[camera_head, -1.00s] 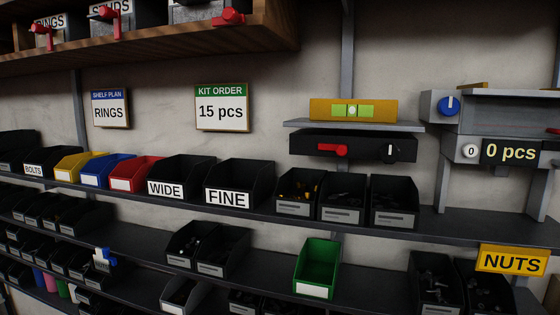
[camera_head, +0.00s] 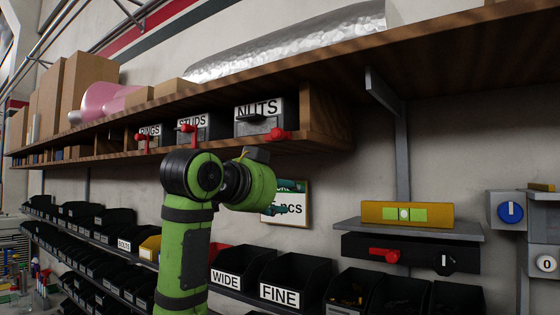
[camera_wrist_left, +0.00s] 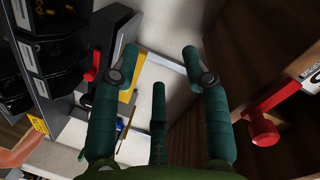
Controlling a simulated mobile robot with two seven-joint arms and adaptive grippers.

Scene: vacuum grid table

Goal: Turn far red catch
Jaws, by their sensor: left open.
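Three red catches sit on the drawers under the upper wooden shelf in the head view: one by RINGS (camera_head: 143,137), one by STUDS (camera_head: 189,129), one by NUTS (camera_head: 278,134). The RINGS catch is the farthest along the shelf. My left gripper (camera_head: 290,198) is below the NUTS drawer, in front of the kit order sign, and touches no catch. In the left wrist view its teal fingers (camera_wrist_left: 150,66) are spread and empty, with a red catch (camera_wrist_left: 264,127) to their right. My right gripper is not in view.
The wooden shelf (camera_head: 340,62) overhangs my left gripper. A black box with a red lever (camera_head: 384,255) sits under a small grey shelf with a yellow block (camera_head: 380,212) at right. Black bins (camera_head: 294,272) line the lower shelf.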

